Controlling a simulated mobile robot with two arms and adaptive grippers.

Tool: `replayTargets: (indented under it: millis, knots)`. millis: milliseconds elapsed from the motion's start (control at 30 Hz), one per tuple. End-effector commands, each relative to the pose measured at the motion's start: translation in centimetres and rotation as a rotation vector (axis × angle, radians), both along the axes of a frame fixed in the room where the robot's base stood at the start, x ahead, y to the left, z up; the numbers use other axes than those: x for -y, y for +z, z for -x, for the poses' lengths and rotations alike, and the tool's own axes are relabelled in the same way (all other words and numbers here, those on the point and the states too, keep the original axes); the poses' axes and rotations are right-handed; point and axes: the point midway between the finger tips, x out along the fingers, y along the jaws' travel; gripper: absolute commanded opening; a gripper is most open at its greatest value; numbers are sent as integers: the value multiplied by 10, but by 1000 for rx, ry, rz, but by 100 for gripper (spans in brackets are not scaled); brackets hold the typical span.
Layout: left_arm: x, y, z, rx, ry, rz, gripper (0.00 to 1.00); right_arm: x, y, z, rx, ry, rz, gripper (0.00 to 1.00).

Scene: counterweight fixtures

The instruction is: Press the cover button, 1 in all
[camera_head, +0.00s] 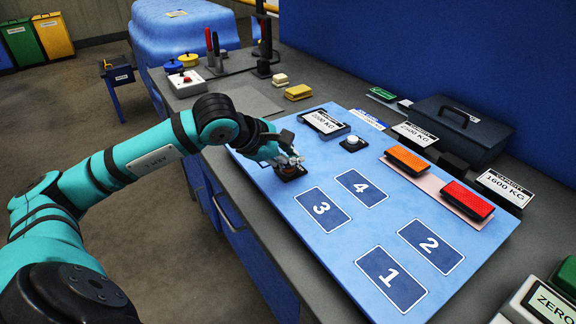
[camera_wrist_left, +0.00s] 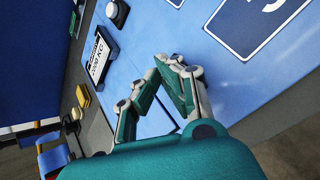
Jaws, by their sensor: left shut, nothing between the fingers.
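My left gripper (camera_head: 292,161) is shut and empty, reaching down at the left edge of the blue board (camera_head: 320,268). No label tells me which is the cover button. My right gripper is out of view.
A labelled display (camera_head: 325,122) stands behind the gripper. Orange (camera_head: 407,160) and red (camera_head: 466,200) blocks lie on a pink strip at right. Numbered panels (camera_head: 390,278) lie flat in front. A dark case (camera_head: 455,130) and a red-button box (camera_head: 187,82) stand farther back.

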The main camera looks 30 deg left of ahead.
Motion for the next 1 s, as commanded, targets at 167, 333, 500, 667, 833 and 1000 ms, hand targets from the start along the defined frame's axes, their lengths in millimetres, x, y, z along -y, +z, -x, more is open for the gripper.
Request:
replayTargets:
  millis: [167, 333, 500, 667, 833, 1000]
  knots:
    - [0, -3, 0, -1, 1, -1, 0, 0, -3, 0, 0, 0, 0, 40]
    - [0, -4, 0, -1, 0, 0, 0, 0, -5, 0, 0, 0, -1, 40]
    - [0, -6, 0, -1, 0, 0, 0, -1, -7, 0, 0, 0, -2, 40]
    - [0, -6, 0, -1, 0, 0, 0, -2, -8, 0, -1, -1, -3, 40]
    - [0, -6, 0, -2, 1, -1, 0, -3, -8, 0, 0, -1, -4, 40]
    - [0, -3, 0, -1, 0, 0, 0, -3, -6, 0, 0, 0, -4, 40]
